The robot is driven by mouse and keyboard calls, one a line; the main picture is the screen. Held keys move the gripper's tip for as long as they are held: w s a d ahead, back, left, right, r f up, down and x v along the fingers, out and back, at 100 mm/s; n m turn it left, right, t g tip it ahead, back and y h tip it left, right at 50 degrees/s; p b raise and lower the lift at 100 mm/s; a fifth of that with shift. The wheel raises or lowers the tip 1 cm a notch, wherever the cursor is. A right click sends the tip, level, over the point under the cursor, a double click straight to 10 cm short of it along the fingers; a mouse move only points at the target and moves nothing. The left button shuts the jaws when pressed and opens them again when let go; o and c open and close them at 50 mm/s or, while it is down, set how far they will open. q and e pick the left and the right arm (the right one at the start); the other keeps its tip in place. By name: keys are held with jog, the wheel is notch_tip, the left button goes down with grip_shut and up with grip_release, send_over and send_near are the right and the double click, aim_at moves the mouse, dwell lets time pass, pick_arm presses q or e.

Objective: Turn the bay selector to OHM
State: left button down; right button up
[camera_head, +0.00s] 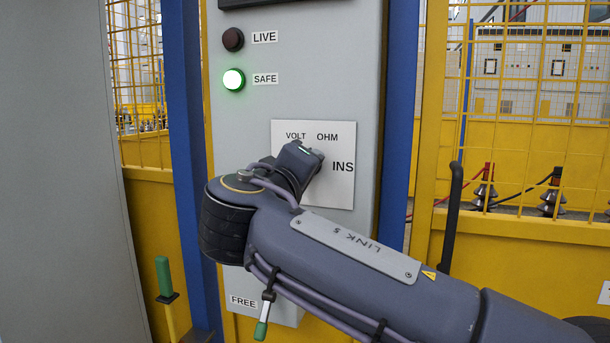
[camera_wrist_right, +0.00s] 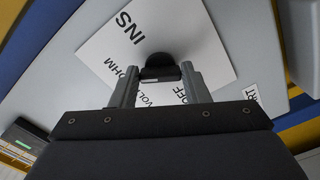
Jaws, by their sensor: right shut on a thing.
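The bay selector is a black knob (camera_wrist_right: 158,60) on a white plate (camera_head: 340,190) fixed to a grey panel. In the head view the plate shows VOLT, OHM and INS; my arm hides the knob. In the right wrist view the plate shows INS, OHM, VOLT and OFF around the knob. My right gripper (camera_wrist_right: 160,80) is shut on the knob's grip, with one finger on each side. Which label the knob points to cannot be told. My left gripper is in neither view.
Above the plate, the SAFE lamp (camera_head: 234,80) glows green and the LIVE lamp (camera_head: 233,39) is dark. A green-tipped lever (camera_head: 263,318) hangs near the FREE label (camera_head: 243,301). Blue posts (camera_head: 186,150) and yellow mesh fencing flank the panel.

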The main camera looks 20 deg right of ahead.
jog(key=shift+f, duration=0.1)
jog(key=o, duration=1)
jog(key=v, duration=0.7)
jog(key=shift+s+a+p, duration=0.25)
jog(key=shift+s+p, duration=0.1)
jog(key=shift+p, duration=0.05)
